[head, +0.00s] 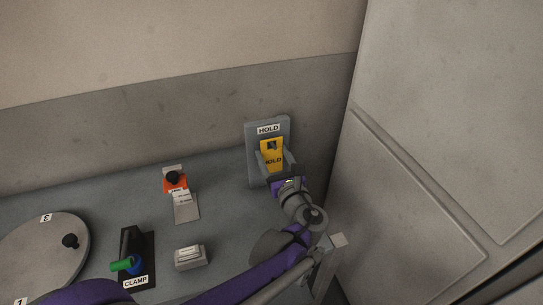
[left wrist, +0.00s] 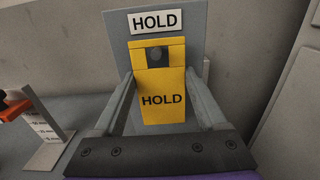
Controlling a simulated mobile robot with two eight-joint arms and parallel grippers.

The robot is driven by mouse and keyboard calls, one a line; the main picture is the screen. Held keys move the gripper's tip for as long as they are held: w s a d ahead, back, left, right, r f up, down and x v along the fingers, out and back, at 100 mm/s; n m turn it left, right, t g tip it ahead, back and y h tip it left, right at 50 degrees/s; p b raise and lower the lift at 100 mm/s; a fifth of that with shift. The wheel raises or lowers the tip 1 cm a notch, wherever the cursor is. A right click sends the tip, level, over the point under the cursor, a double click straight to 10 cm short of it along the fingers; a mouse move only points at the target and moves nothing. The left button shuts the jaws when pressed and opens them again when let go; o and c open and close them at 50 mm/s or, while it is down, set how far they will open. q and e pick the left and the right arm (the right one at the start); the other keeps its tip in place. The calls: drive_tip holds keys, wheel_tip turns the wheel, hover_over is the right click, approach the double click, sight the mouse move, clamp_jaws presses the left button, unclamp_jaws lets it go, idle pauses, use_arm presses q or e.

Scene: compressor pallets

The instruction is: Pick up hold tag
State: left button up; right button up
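The yellow hold tag (head: 272,153) hangs by its top hole on a dark peg of a grey upright board labelled HOLD (head: 283,123). The tag (left wrist: 162,84) also shows face on in the left wrist view, with HOLD printed on it. My left gripper (head: 276,161) is in front of the board, its two fingers standing apart on either side of the tag. In the left wrist view the fingers look open, with the tag between and beyond them; whether either touches it is unclear. My right gripper is not in view.
Left of the board are an orange slider with a black knob (head: 174,180) on a scale plate, a small grey block (head: 191,257), a CLAMP fixture with a green handle (head: 124,264) and a round numbered dial (head: 40,258). A wall (head: 440,130) rises close on the right.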

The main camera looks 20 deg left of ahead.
use_arm(q)
drive_tip(key=c, duration=0.4)
